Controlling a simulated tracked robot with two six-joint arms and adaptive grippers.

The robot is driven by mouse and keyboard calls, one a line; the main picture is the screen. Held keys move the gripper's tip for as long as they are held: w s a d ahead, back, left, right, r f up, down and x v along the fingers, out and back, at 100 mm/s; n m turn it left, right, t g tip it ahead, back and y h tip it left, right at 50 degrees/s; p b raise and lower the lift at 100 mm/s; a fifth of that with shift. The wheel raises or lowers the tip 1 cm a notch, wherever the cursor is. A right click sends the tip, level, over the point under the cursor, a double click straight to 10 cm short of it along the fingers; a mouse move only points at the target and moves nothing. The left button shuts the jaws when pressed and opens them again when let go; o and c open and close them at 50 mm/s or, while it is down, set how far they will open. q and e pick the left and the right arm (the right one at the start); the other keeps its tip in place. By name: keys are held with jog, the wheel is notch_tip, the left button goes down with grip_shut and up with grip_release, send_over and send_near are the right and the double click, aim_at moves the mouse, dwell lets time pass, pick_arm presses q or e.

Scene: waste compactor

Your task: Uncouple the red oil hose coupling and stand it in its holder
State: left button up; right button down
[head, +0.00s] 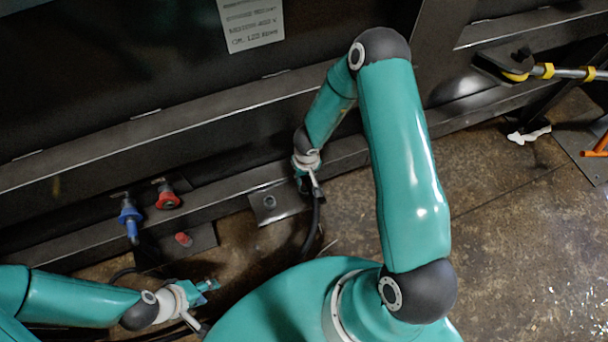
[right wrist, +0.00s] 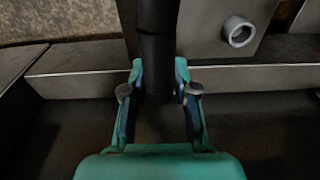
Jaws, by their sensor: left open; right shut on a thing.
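The red fitting (head: 167,196) on the machine wall has no hose on it. My right gripper (head: 304,184) is shut on a dark, hose-like cylinder, which also shows between the fingers in the right wrist view (right wrist: 156,50). A black hose (head: 314,225) hangs below this gripper to the floor. The red part of the held coupling is not visible. A grey plate with a round metal ring (head: 269,202) lies left of my right gripper; the ring shows upper right in the right wrist view (right wrist: 238,32). My left gripper (head: 208,287) is open and empty, low at the left.
A blue coupling (head: 130,217) is on the wall left of the red fitting. A small red piece (head: 183,239) stands on a dark plate below. A steel beam (head: 225,203) runs along the machine. The brown floor (head: 500,220) is mostly clear at right.

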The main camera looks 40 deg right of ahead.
dwell(0.4)
jog(key=shift+p, duration=0.5)
jog(key=shift+f+b, duration=0.8)
jog(key=shift+f, duration=1)
dwell(0.5)
jog(key=c, duration=0.8)
grip_release()
jog(key=shift+c, duration=0.5)
